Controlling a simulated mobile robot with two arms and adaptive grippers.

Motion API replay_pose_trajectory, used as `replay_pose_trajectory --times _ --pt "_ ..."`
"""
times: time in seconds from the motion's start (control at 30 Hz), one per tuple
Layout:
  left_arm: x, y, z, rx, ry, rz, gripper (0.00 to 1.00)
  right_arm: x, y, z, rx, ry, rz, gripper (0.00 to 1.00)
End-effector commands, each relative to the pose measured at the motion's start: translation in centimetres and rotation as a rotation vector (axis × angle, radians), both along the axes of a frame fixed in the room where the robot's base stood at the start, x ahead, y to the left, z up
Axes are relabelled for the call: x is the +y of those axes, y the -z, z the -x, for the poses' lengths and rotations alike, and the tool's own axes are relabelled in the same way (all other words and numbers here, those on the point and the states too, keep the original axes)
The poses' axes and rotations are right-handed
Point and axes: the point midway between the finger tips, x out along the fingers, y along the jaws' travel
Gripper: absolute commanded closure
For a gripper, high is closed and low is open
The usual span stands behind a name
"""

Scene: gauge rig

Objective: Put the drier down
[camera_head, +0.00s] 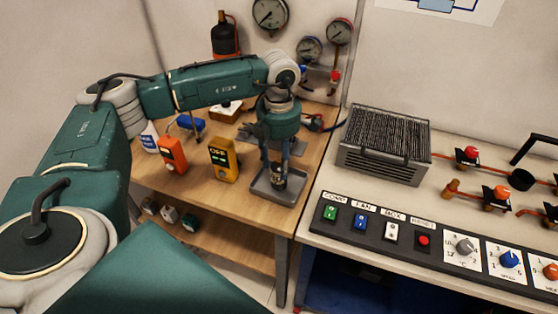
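My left gripper (276,168) points straight down over a small grey tray (260,194) near the right front corner of the wooden bench. A small dark piece with a coppery tint, which looks like the drier (279,181), is between its fingertips. The fingers appear shut on it. It is low over the tray; I cannot tell whether it touches the tray floor. The fingers hide part of it. My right gripper is not in view.
An orange meter (172,155) and a yellow meter (223,159) stand left of the tray on the wooden bench (205,192). A finned grey unit (384,146) and a switch panel (370,224) are on the bench at the right. Gauges (270,14) hang behind.

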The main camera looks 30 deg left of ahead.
Motion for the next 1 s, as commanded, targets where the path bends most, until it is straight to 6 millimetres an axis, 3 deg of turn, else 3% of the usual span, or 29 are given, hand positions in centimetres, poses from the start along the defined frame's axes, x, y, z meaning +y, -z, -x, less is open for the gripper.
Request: replay_pose_trajectory --times 0.27,0.47,0.8,1.0 --pt "0.0 -0.1 0.0 0.0 0.0 0.0 0.45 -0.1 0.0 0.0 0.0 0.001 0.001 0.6" --pt "0.0 -1.2 -0.1 -0.002 0.0 0.0 0.45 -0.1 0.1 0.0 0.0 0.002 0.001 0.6" --pt "-0.1 -8.2 -0.2 -0.006 0.001 0.0 0.45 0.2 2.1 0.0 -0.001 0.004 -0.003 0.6" --pt "-0.1 -11.3 -0.1 -0.004 0.001 0.0 0.45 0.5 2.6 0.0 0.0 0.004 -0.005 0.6"
